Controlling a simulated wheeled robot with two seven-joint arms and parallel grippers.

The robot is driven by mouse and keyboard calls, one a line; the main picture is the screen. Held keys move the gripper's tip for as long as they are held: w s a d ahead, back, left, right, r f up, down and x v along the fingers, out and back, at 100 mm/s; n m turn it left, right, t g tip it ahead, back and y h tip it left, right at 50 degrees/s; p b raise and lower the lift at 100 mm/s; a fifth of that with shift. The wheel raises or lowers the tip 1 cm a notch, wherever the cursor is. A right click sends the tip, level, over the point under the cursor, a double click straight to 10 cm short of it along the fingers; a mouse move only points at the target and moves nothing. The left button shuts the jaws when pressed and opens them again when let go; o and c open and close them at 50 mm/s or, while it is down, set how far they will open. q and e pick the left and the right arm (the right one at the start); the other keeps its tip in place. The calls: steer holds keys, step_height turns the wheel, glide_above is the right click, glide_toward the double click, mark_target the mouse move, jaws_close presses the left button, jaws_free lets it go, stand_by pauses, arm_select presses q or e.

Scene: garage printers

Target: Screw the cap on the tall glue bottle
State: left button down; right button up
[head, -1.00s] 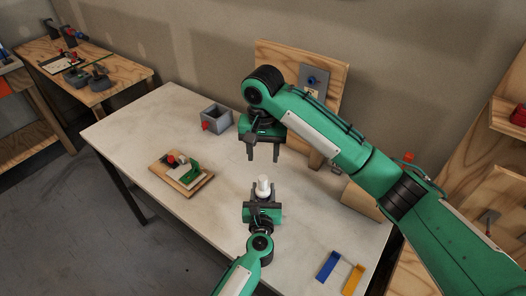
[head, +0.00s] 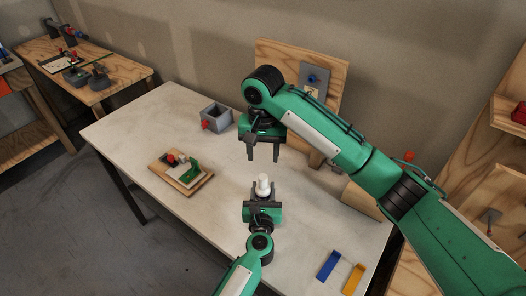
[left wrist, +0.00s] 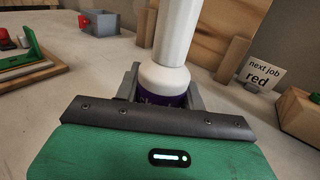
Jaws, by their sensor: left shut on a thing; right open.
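The white glue bottle (head: 263,187) stands upright in my left gripper (head: 263,205), near the middle of the table. In the left wrist view the bottle (left wrist: 163,77) has a white shoulder, a purple band below and a tall white part rising out of the top of the picture. The left gripper's fingers are shut around its lower body. My right gripper (head: 263,152) points down, open and empty, above and behind the bottle, apart from it. I cannot tell a separate cap from the bottle's white top.
A grey box (head: 216,117) with a red part stands at the back left. A wooden board with red and green parts (head: 181,173) lies left of the bottle. A blue piece (head: 328,265) and a yellow piece (head: 353,279) lie front right. A "next job red" sign (left wrist: 261,73) stands behind right.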

arm_select(q)
steer(key=shift+f, duration=0.2)
steer(key=c, duration=0.8)
jaws_free()
steer(key=shift+o, duration=0.2)
steer(key=s, duration=1.2)
steer(key=shift+a, duration=0.25)
steer(key=shift+s+f, duration=0.1)
